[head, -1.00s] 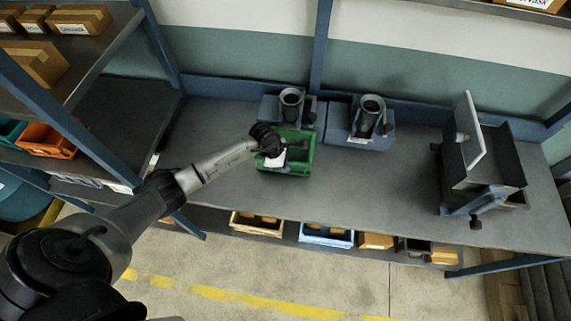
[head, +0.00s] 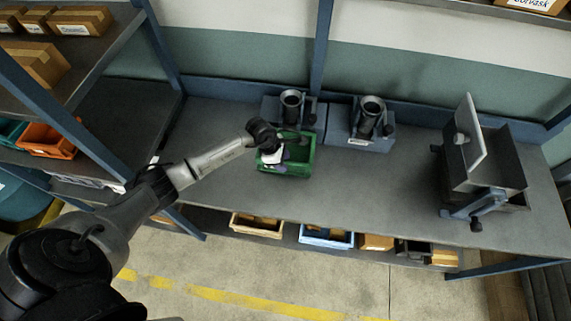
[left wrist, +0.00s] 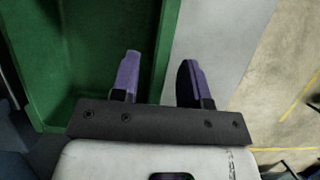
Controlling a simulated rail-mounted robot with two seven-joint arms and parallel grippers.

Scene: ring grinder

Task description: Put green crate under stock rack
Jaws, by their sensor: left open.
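The green crate (head: 298,165) stands on the grey workbench (head: 225,180), in front of a dark cylinder machine. My left gripper (head: 284,154) is at the crate's near-left part in the head view, open. In the left wrist view, the crate (left wrist: 85,60) fills the left side. The open fingers (left wrist: 160,72) appear to stand either side of its wall, one over the inside and one over the bench; whether they touch it is unclear. The rack at left (head: 70,108), likely the stock rack, holds cardboard boxes on its upper shelf. My right gripper is not in view.
Two cylinder machines (head: 362,128) stand at the bench's back. A hopper machine (head: 482,170) with a pale plate is at right. Below the bench are a yellow crate (head: 256,230), a blue crate (head: 326,241) and boxes. An orange crate (head: 48,140) sits on the left rack.

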